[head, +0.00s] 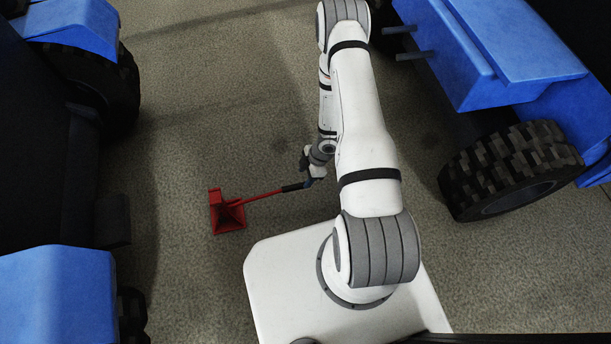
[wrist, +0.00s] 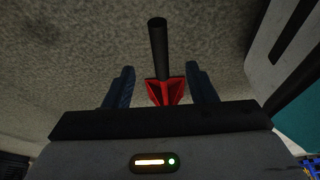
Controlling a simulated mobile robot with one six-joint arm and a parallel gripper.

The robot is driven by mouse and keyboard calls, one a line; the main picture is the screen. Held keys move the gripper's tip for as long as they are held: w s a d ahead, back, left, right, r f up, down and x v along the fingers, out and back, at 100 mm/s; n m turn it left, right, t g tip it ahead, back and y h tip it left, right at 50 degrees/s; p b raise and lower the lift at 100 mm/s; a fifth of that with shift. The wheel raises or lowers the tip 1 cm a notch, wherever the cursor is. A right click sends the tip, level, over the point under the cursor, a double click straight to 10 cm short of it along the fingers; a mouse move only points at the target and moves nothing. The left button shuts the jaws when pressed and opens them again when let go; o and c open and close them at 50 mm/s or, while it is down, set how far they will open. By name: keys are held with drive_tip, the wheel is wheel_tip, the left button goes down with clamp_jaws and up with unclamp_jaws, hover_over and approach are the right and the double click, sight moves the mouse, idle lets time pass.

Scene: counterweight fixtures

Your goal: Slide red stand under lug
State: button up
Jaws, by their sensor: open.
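The red stand (head: 228,214) is on the floor left of my base in the head view, with a long red handle ending in a black grip (head: 294,187). My gripper (head: 311,180) is at the grip end of the handle. In the wrist view, the black grip (wrist: 158,52) rises between the two dark blue fingers of my gripper (wrist: 160,88), with the red stand (wrist: 165,92) behind it. The fingers are open, with gaps on both sides of the handle. I cannot make out a lug in either view.
A blue vehicle with a large black tyre (head: 512,170) stands on the right. Another blue vehicle (head: 60,285) with dark wheels stands on the left, its dark side close to the stand.

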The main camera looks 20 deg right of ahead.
sight(299, 185)
drive_tip(key=shift+b+x, duration=3.45)
drive_tip(key=shift+x, duration=0.9)
clamp_jaws()
